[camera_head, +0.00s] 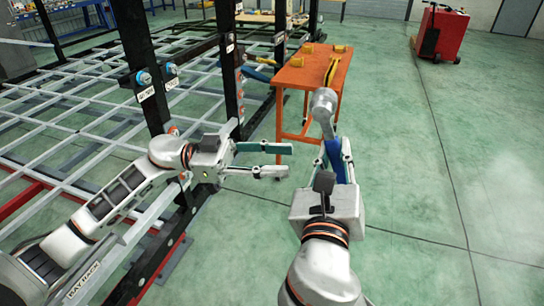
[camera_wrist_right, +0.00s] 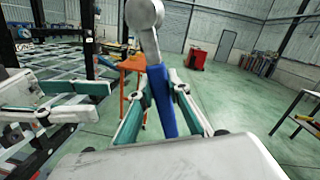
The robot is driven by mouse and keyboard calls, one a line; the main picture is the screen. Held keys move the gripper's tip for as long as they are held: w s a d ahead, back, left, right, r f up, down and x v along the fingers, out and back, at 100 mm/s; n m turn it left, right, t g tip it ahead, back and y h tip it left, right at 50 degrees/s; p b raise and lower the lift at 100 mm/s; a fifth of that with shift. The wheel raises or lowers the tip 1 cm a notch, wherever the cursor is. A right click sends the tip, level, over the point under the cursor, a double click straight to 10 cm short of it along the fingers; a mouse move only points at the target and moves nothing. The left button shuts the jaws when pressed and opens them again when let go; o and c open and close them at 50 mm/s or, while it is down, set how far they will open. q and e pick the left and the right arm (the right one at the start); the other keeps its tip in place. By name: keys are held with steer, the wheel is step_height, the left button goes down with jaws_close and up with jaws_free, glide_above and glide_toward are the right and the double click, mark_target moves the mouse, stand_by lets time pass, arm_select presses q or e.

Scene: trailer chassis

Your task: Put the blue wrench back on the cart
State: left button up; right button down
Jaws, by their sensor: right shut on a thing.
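The blue wrench has a grey head (camera_head: 323,104) and a blue handle (camera_head: 334,158). My right gripper (camera_head: 335,148) is shut on the handle, with the head pointing away from me. In the right wrist view the blue handle (camera_wrist_right: 162,100) stands between the fingers. The orange cart (camera_head: 304,76) is ahead, beyond the wrench; part of it shows in the right wrist view (camera_wrist_right: 131,65). In the head view the wrench head overlaps the cart's near right side. My left gripper (camera_head: 288,160) is open and empty, left of the right gripper.
Yellow items and a long yellow tool (camera_head: 331,70) lie on the cart. A grey trailer frame (camera_head: 75,95) with dark posts (camera_head: 231,75) fills the left. A red machine (camera_head: 441,33) stands far right. The green floor at right is clear.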

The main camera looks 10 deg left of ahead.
mark_target(332, 166)
steer(key=shift+r, duration=0.1)
arm_select(q)
steer(key=shift+g+y, duration=0.5)
steer(key=shift+y, duration=0.1)
steer(key=d, duration=1.1)
steer(key=shift+r, duration=0.25)
jaws_close()
arm_select(e)
steer(key=c, duration=1.8)
jaws_free()
steer(key=shift+c, duration=0.2)
